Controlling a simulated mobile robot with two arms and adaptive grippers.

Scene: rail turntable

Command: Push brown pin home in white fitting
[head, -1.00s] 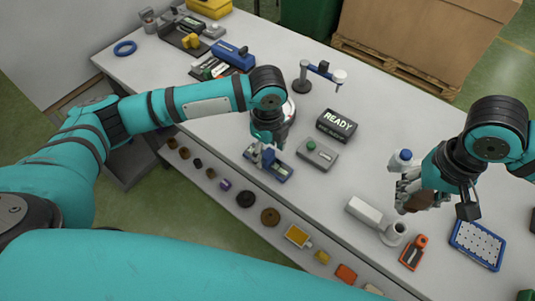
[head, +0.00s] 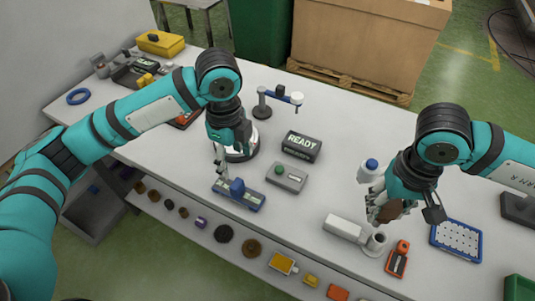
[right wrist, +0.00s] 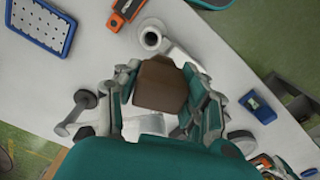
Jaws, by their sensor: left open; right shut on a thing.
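The brown pin (head: 390,211) is held in my right gripper (head: 383,209), which is shut on it. In the right wrist view the brown pin (right wrist: 160,86) shows as a blocky brown head between the fingers. The white fitting (head: 345,228) lies on the bench, a pale block with a round open-topped socket at its right end. The pin is above and slightly right of that socket in the head view, apparently apart from it. In the right wrist view the fitting's socket (right wrist: 152,39) lies just beyond the pin. My left gripper (head: 221,160) is open and empty, near a blue-grey device.
An orange-black tool (head: 397,260) lies right of the fitting, and a blue perforated tray (head: 456,240) is further right. A white bottle with a blue cap (head: 369,172) stands behind the right gripper. The READY box (head: 301,146) and green-button box (head: 286,177) are mid-bench.

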